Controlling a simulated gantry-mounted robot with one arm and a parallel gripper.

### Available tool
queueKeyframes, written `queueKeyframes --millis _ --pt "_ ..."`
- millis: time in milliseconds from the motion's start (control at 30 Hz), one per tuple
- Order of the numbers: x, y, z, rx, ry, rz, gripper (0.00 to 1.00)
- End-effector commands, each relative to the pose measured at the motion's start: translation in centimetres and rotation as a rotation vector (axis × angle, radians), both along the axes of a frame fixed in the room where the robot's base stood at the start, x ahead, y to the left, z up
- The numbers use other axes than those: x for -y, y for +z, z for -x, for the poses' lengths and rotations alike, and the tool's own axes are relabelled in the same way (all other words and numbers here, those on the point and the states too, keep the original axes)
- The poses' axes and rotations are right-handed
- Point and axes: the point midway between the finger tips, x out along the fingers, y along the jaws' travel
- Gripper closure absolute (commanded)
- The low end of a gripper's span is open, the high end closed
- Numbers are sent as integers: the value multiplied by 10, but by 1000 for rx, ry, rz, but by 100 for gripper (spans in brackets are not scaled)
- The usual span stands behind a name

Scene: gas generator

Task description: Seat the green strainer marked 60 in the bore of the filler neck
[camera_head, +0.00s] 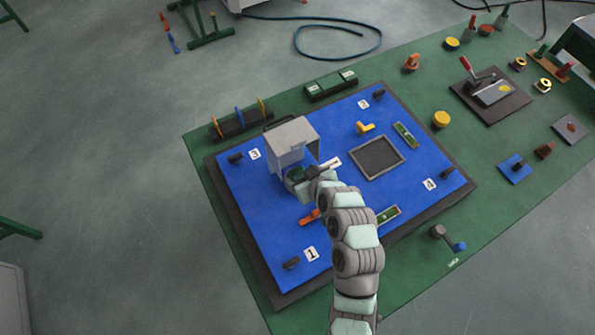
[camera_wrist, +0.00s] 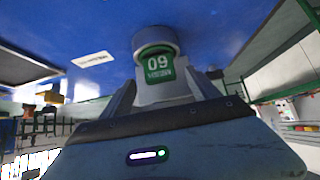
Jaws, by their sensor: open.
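The green strainer (camera_wrist: 158,64) shows in the wrist view with its white 60 upside down and smaller lettering below. Its far end meets a round grey ring (camera_wrist: 155,38), which looks like the filler neck; I cannot tell how deep it sits. A pale grey block (camera_wrist: 162,92) lies at the strainer's near end. My gripper (camera_wrist: 164,88) is open, its fingers on either side of this block. In the head view, my gripper (camera_head: 306,178) is beside the grey boxy housing (camera_head: 291,142), with a small dark green part (camera_head: 295,173) there. The neck is mostly hidden in that view.
The housing stands on a blue board (camera_head: 260,220) with numbered labels. An orange lever (camera_head: 309,217), a yellow fitting (camera_head: 365,127) and a square grey frame (camera_head: 376,157) are near my arm. A rack (camera_head: 240,122) stands behind. The board's front left is mostly clear.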

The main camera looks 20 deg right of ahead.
Motion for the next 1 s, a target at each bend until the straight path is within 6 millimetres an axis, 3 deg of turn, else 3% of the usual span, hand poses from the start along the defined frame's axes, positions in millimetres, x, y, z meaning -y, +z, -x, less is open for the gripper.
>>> queueKeyframes --millis 200,400,1000 --pt "3 29 28 3 -2 2 30" --pt "4 42 43 1 -1 0 30" --pt "3 44 45 1 0 0 30"
